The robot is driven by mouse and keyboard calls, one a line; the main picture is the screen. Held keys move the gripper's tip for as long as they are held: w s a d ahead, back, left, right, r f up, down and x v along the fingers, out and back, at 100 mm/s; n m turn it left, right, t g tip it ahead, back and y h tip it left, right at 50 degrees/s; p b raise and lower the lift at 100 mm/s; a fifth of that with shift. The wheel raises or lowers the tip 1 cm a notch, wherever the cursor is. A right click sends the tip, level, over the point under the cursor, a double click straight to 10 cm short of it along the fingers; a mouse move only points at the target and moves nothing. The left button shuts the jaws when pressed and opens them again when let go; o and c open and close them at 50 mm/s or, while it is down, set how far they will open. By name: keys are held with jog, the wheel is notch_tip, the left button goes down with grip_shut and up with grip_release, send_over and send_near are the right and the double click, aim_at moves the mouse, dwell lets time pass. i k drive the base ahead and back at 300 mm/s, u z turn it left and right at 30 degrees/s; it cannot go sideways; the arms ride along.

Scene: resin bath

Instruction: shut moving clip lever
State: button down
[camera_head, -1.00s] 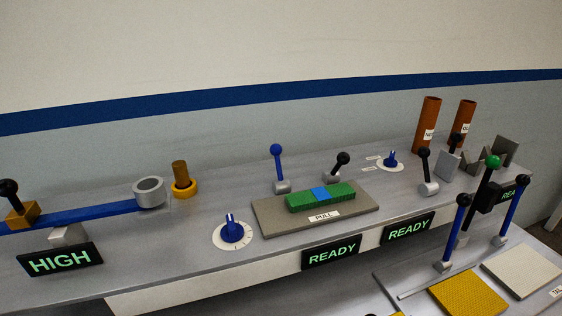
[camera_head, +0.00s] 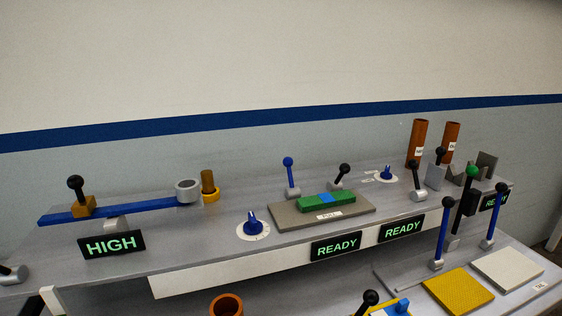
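Several levers stand on the bench, and no readable label shows which is the moving clip lever. A blue lever with a blue knob (camera_head: 290,176) stands upright behind a grey plate with a green and blue bar. A short black-knobbed lever (camera_head: 342,175) leans beside it. Another black-knobbed lever (camera_head: 417,179) stands further right. Two blue levers with black knobs, a nearer one (camera_head: 442,234) and a farther one (camera_head: 494,219), flank a black lever with a green knob (camera_head: 464,202) at the right. My gripper is not in view.
Two brown tubes, one here (camera_head: 416,144), stand at the back right. A yellow pad (camera_head: 457,291) and a white pad (camera_head: 507,268) lie lower right.

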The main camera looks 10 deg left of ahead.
aim_at(287, 162)
jog(key=u, duration=1.35)
jog(key=k, duration=1.3)
jog(key=z, duration=0.4)
jog(key=i, duration=1.05)
jog(key=u, duration=0.05)
